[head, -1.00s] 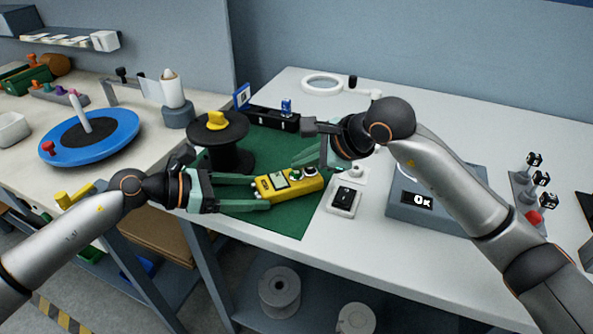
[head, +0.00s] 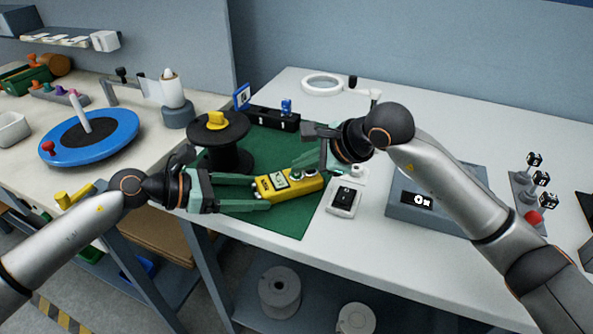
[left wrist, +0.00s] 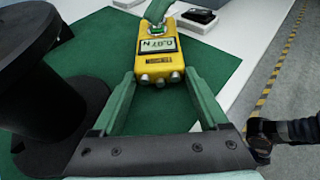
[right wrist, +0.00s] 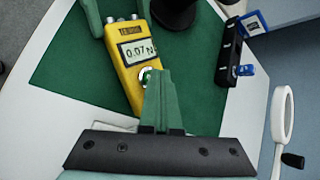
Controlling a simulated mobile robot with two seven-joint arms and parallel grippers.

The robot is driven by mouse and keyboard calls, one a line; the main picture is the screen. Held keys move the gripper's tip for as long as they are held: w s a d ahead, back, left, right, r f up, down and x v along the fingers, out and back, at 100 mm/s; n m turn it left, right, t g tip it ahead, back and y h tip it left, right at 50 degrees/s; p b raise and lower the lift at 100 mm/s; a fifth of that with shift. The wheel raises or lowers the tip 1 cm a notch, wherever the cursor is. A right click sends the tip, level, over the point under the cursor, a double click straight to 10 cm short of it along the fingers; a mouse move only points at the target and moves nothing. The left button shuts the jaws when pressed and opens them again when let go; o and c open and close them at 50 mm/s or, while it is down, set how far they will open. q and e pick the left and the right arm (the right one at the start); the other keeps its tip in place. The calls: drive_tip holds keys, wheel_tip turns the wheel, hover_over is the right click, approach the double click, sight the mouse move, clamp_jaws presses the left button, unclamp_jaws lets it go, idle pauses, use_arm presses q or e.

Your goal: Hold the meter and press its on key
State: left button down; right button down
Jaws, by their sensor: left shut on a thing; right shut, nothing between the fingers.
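The yellow meter (head: 300,189) lies over the green mat, and its display reads 0.07 N in the right wrist view (right wrist: 128,62). My left gripper (head: 262,193) is shut on the meter's end with the metal studs, one finger along each side; it also shows in the left wrist view (left wrist: 160,74). My right gripper (head: 300,164) is shut and empty, pointing down at the meter's other end. In the right wrist view its fingertips (right wrist: 157,74) are right by a round green key (right wrist: 146,76) and partly hide it. I cannot tell whether they touch.
A black spool (head: 222,145) with a yellow top stands behind my left gripper. A small scale-like device (head: 344,199) lies right of the meter, beside a grey box with a display (head: 417,200). A black rail (head: 272,118) lies behind. The green mat (head: 285,222) is clear in front.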

sight(302, 175)
drive_tip(key=shift+r, duration=0.75)
drive_tip(key=shift+r, duration=2.55)
use_arm(q)
unclamp_jaws()
